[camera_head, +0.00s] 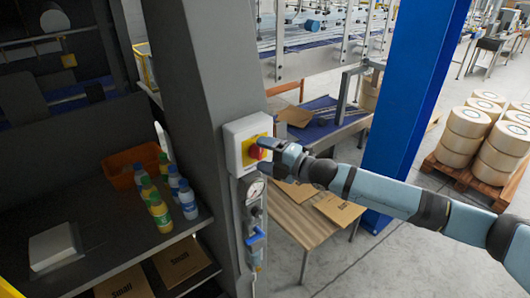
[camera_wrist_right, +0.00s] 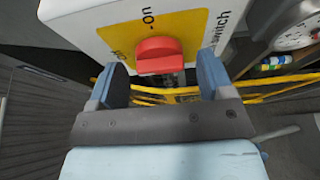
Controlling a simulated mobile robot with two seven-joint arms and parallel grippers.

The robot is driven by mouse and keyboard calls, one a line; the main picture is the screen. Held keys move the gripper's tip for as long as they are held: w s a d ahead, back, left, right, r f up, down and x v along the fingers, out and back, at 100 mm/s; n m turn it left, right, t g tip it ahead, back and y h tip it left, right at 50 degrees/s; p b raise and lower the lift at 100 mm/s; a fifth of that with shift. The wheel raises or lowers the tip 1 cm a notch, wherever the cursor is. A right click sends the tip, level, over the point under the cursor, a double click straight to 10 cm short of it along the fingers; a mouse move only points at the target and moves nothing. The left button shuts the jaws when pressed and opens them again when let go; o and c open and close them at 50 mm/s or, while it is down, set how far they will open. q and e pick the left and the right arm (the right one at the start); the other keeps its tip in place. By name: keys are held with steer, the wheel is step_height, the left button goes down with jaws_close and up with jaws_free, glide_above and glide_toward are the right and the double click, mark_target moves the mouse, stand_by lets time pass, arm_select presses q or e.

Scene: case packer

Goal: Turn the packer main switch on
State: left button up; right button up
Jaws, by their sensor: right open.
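The packer main switch is a white box (camera_head: 240,142) with a yellow plate and a red knob (camera_head: 257,151), mounted on a dark grey column. In the right wrist view, the red knob (camera_wrist_right: 160,56) sits below the word "On" on the yellow plate (camera_wrist_right: 180,28); "Off" is printed to its left. The knob's bar lies across that picture. My right gripper (camera_head: 267,156) is at the front of the box. In the wrist view its open fingers (camera_wrist_right: 163,64) are on either side of the knob, with gaps showing. My left gripper is not in view.
A pressure gauge (camera_head: 254,188) and a blue-handled valve (camera_head: 256,237) are below the box. Left of the column, a shelf (camera_head: 110,236) holds bottles and an orange bin (camera_head: 132,168). A wooden table (camera_head: 297,222) and blue post (camera_head: 412,100) stand to the right.

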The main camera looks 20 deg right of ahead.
steer(key=shift+c, duration=0.2)
steer(key=c, duration=0.9)
